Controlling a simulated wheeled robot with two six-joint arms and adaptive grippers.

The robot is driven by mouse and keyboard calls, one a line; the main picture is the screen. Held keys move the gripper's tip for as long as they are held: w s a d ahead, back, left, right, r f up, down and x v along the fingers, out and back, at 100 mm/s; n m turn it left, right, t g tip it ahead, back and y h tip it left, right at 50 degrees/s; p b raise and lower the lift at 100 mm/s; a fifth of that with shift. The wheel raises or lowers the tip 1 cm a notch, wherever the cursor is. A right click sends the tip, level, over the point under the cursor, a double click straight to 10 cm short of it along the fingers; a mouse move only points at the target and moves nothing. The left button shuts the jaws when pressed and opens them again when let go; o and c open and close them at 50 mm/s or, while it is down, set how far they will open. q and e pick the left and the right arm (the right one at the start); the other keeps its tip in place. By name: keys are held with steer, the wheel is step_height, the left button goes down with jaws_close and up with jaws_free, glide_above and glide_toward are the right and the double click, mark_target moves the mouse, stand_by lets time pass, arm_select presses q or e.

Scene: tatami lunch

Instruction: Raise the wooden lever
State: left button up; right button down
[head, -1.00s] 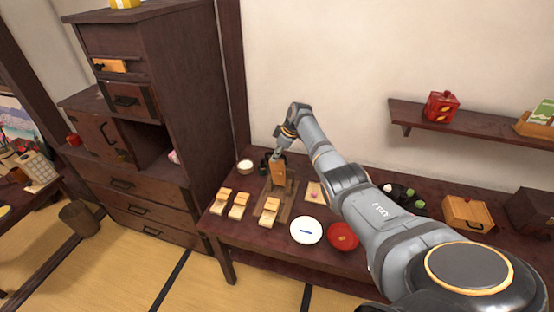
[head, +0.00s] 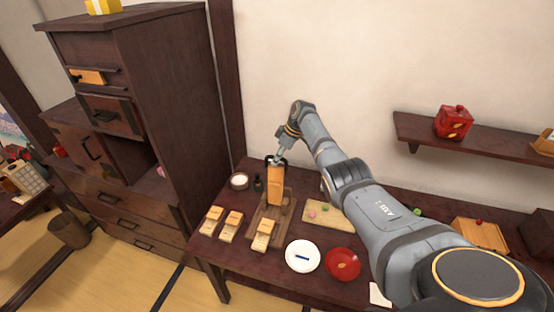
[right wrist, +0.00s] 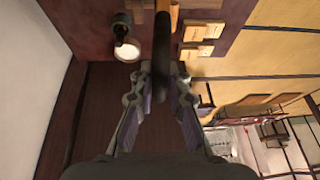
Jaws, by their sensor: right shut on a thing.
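The wooden lever (head: 276,181) is an orange-brown wooden bar standing up steeply from a flat wooden base (head: 284,221) on the dark table. My right gripper (head: 278,161) is at the lever's top end, shut on its dark handle. In the right wrist view, the handle (right wrist: 163,58) is a dark bar running down between the fingers of my right gripper (right wrist: 162,84). A little of the lever's wood (right wrist: 174,16) shows behind it. My left gripper is not in view.
Small wooden stands (head: 230,226) are left of the base. A white bowl (head: 239,181) and dark bottle (head: 257,183) are behind them. A cutting board (head: 336,219), white plate (head: 303,256) and red plate (head: 342,265) lie to the right. A tall cabinet (head: 165,90) stands left.

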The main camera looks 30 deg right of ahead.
steer(key=shift+d, duration=0.15)
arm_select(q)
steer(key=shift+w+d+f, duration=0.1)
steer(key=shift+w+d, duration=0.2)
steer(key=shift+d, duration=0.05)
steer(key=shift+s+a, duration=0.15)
arm_select(e)
steer(key=shift+w, duration=0.1)
steer(key=c, duration=1.6)
jaws_free()
steer(key=shift+c, duration=0.2)
steer(key=shift+d, duration=0.15)
steer(key=shift+f, duration=0.1)
steer(key=v, duration=1.2)
steer(key=shift+w, duration=0.1)
